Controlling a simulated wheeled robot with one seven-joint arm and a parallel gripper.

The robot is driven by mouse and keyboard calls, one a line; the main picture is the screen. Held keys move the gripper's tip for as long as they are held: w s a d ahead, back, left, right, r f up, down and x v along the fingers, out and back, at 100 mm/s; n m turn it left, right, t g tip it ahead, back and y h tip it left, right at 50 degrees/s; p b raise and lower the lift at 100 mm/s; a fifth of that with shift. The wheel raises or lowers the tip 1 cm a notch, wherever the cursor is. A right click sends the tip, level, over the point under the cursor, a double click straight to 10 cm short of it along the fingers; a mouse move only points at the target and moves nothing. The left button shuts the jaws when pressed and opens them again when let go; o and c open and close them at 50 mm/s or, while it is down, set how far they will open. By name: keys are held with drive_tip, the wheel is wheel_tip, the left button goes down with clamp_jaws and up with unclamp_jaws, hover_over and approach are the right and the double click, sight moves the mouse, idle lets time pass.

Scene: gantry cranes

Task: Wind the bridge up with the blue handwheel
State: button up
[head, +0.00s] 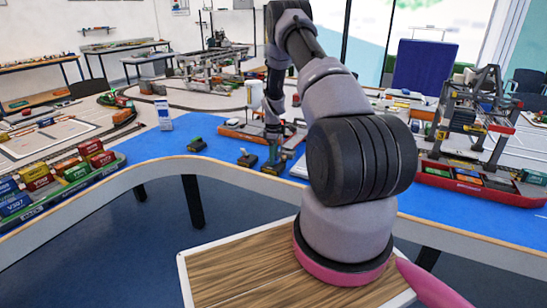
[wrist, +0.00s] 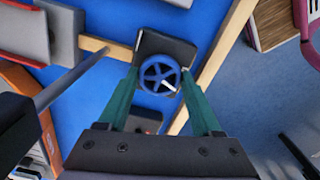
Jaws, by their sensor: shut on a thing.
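In the wrist view the blue handwheel (wrist: 160,73), spoked with a pale mark on it, sits on a dark box (wrist: 172,47) on the blue tabletop. The two green fingers of my gripper (wrist: 160,78) lie on either side of the wheel and are shut on it. In the head view my gripper (head: 272,160) is down at the table's near edge, and the wheel cannot be made out there. Which bridge the wheel drives cannot be told.
Small dark control boxes (head: 196,144) stand left of my gripper. A red-based platform (head: 238,131) lies just behind it. A long tray of coloured containers (head: 62,180) is at the left. Another crane model (head: 212,65) stands farther back.

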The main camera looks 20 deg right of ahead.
drive_tip(key=m, duration=0.4)
drive_tip(key=shift+m, duration=0.3)
drive_tip(key=m, duration=2)
drive_tip(key=shift+a, duration=0.1)
drive_tip(key=m, duration=1)
drive_tip(key=shift+m, duration=0.4)
drive_tip(key=shift+w+m, duration=0.1)
drive_tip(key=shift+m, duration=2.1)
